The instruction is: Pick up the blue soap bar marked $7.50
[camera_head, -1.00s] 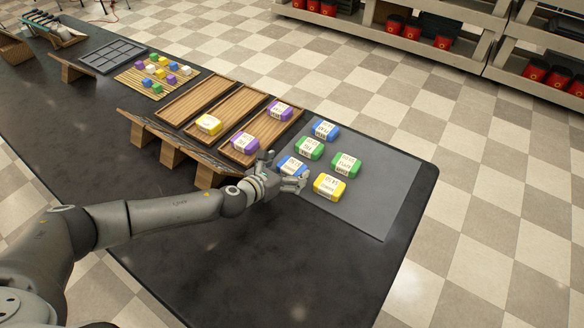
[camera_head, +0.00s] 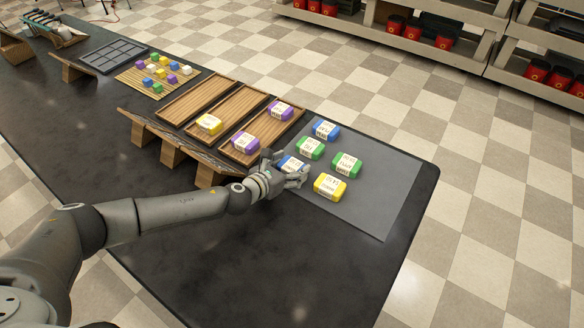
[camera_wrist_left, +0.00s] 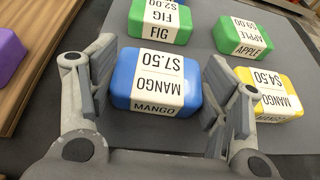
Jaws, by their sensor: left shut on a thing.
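The blue soap bar (camera_wrist_left: 157,80) has a white label reading MANGO $7.50. In the left wrist view it lies between the two fingers of my left gripper (camera_wrist_left: 158,100), on the grey mat. The gripper is shut on the bar's sides. In the head view the same bar (camera_head: 290,164) is partly hidden by my left gripper (camera_head: 284,172), which is low over the mat. My right gripper does not show.
On the grey mat (camera_head: 377,205) are a yellow bar (camera_head: 329,187), two green bars (camera_head: 310,148) (camera_head: 346,165) and another blue bar (camera_head: 325,131). Wooden trays (camera_head: 240,101) stand to the left, holding yellow (camera_head: 208,124) and purple (camera_head: 245,144) bars. The front right tabletop is clear.

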